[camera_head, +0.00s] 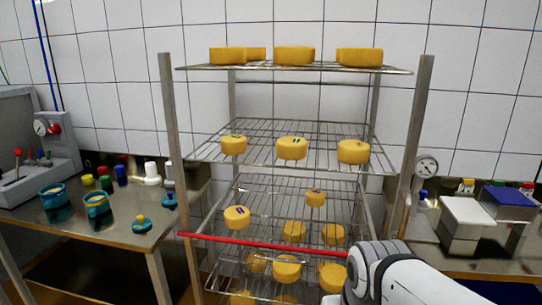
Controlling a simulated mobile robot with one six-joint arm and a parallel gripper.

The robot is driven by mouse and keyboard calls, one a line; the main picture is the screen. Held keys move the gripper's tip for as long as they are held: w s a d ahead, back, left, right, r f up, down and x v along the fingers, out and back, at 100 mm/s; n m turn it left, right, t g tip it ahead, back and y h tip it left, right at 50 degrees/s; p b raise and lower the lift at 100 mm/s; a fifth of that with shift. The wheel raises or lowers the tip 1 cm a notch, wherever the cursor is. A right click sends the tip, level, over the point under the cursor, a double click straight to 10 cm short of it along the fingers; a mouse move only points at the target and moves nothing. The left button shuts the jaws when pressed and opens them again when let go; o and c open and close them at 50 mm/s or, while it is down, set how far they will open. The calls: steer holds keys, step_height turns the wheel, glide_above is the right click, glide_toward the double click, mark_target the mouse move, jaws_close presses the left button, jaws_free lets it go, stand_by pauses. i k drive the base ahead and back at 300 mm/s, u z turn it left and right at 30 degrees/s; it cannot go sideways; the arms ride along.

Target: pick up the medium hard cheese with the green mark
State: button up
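Several round yellow cheeses stand on a metal rack (170,140). On the second shelf are a left cheese (233,147), a middle cheese (291,150) and a right cheese (352,153), each with small dark marks on top. On the shelf below, a front-left cheese (236,218) has a dark bluish mark and a smaller back cheese (315,199) has a reddish-dark mark. I cannot tell which cheese bears a green mark; the marks are too small. My arm shows at the bottom right, in front of the rack's lower right part. My gripper is not in view.
A red bar (260,243) crosses the rack's front. Larger cheeses (294,56) stand on the top shelf. A left table (120,240) holds teal pots (97,205) and bottles. A right table holds a white box (467,216) and a blue-topped box (508,199).

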mark_target(290, 147)
steer(key=z, duration=0.2)
steer(key=i, duration=0.85)
steer(key=u, duration=0.1)
